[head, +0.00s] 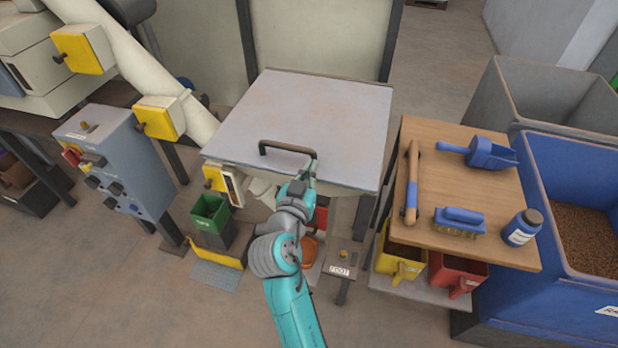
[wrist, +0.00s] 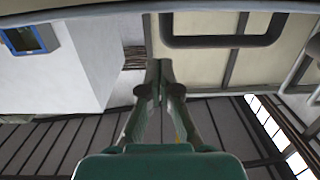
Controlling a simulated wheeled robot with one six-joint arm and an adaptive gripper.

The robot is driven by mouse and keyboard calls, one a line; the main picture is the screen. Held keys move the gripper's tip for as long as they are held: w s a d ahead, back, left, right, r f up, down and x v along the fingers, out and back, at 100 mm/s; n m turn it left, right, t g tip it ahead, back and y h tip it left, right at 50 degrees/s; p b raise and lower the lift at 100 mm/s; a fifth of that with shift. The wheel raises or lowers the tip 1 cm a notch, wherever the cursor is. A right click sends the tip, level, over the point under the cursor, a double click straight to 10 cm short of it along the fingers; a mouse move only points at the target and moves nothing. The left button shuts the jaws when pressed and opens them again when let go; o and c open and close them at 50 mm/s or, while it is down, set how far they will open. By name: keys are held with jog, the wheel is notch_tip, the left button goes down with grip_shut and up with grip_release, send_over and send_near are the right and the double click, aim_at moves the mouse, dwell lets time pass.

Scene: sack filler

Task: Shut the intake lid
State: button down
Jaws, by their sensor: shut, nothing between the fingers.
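The intake lid (head: 310,110) is a broad pale grey plate, lying over the intake in the middle of the head view, with its top face showing. I cannot tell whether it is fully seated. A dark bar handle (head: 287,147) stands near its front edge. My gripper (head: 311,168) is at the front edge, just right of and below the handle; contact with the lid is unclear. In the wrist view my gripper's fingers (wrist: 159,72) are together with nothing between them. A dark looped bar (wrist: 222,41) shows above and right of them there. The intake opening is hidden.
A grey control box (head: 115,160) stands left. A pedestal marked FOOT (head: 341,268) stands below.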

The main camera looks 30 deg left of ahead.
jog(key=r+v, duration=0.1)
jog(key=v, duration=0.7)
jog(key=shift+r, duration=0.35)
jog(key=shift+s+d, duration=0.1)
jog(key=shift+d, duration=0.05)
jog(key=s+d+f+n+g, duration=0.2)
jog(key=d+f, duration=1)
jog(key=d, duration=0.2)
jog(key=s+d+f, duration=0.4)
jog(key=s+d, duration=0.1)
jog(key=d, duration=0.2)
jog(key=s+d+f, duration=0.3)
jog(key=s+d, duration=0.2)
jog(key=d, duration=0.3)
jog(key=s+d+r+m+h, duration=0.2)
jog(key=s+d, duration=0.4)
jog(key=s, duration=0.4)
jog(key=s+d+r+m+h, duration=0.1)
jog(key=s+d+r, duration=0.3)
jog(key=s, duration=0.6)
jog(key=shift+s+d+r+m+h, duration=0.3)
jog(key=shift+d+r+m+h, duration=0.1)
jog(key=shift+d+m, duration=0.5)
